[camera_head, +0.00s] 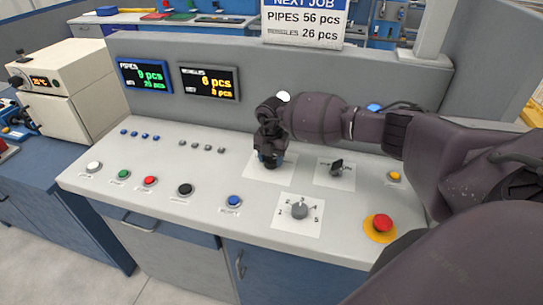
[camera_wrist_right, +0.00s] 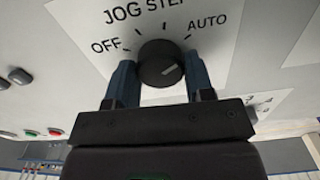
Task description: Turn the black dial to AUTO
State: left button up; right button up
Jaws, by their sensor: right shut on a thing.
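The black dial (camera_wrist_right: 160,63) sits on a white label with OFF, JOG, STEP and AUTO around it in the right wrist view. My right gripper (camera_wrist_right: 160,72) has its two blue fingers on either side of the dial and is shut on it. A short pale mark on the dial lies towards the lower right of its face, off the AUTO tick. In the head view my right gripper (camera_head: 269,162) points down at the panel and hides the dial. My left gripper is not in view.
A grey numbered knob (camera_head: 299,211) and a black switch (camera_head: 336,167) are close to my gripper. A red emergency button (camera_head: 382,224) is at the right. Several push buttons, including a blue one (camera_head: 234,201), line the front. Two displays (camera_head: 209,82) are behind.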

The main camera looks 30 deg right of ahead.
aim_at(271, 159)
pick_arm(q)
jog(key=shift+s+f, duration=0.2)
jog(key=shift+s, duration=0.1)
pick_arm(e)
jog(key=o, duration=0.9)
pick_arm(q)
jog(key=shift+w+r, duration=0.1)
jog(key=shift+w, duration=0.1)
pick_arm(e)
jog(key=shift+r, duration=0.35)
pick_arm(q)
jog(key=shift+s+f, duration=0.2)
pick_arm(e)
jog(key=shift+r, duration=5.05)
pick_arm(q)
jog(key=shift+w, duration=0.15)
